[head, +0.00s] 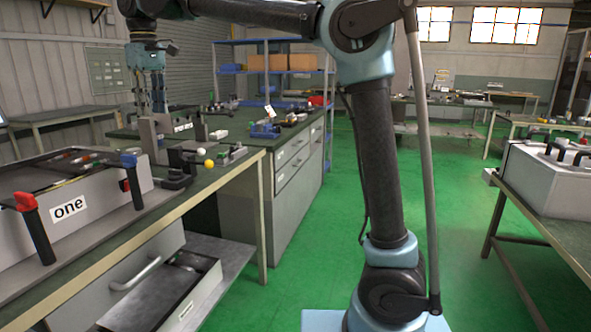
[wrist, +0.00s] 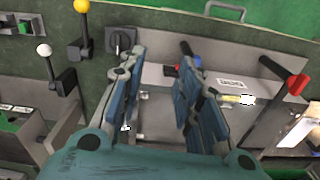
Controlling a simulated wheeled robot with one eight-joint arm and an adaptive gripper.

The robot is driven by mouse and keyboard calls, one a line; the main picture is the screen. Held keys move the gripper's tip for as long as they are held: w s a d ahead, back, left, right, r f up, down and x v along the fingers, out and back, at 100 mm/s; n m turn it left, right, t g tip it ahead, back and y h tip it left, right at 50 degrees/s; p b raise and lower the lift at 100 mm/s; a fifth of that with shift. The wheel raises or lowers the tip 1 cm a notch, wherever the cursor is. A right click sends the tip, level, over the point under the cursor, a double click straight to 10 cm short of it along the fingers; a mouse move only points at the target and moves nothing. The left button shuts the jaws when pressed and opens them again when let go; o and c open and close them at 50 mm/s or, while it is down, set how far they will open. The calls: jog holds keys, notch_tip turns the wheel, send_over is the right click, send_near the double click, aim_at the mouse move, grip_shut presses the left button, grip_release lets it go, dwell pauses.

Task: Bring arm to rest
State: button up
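My gripper (head: 150,108) hangs at the upper left of the head view, fingers pointing down over the left workbench (head: 219,180). My arm reaches to it from the column in the middle, bent high at the elbow. In the wrist view my gripper (wrist: 159,62) has its two blue fingers spread apart with nothing held between them. A grey surface shows in the gap. The fingers hide part of the bench below.
A grey box labelled "one" (head: 100,202) with red and blue handles sits on the left workbench. Levers with a white ball (wrist: 43,50) and a yellow ball (wrist: 82,6) stand near a black knob (wrist: 120,41). Green floor (head: 470,260) lies open between the benches.

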jog(key=w+d+f+m, duration=0.2)
jog(key=w+d, duration=0.3)
jog(key=d, duration=0.5)
jog(key=w+d+f+m, duration=0.2)
jog(key=w+d+f, duration=0.15)
jog(key=d, duration=0.55)
jog(key=d+f+m+t, duration=0.15)
jog(key=d+f, duration=0.25)
jog(key=d, duration=0.5)
jog(key=d+f+m+g, duration=0.1)
jog(key=d+f+m, duration=0.15)
jog(key=d, duration=0.65)
jog(key=s+d+f+m, duration=0.2)
jog(key=s+d+f, duration=0.3)
jog(key=d+f, duration=0.2)
jog(key=s+d+f+m+t, duration=0.1)
jog(key=s+d+f, duration=0.3)
jog(key=d+f, duration=0.4)
jog(key=s+d+f+m, duration=0.2)
jog(key=s+d+f, duration=0.3)
jog(key=d+f, duration=0.3)
notch_tip(320, 180, down, 4)
jog(key=shift+s+f+m+t, duration=0.2)
jog(key=shift+s+m+t, duration=0.15)
jog(key=shift+m, duration=0.05)
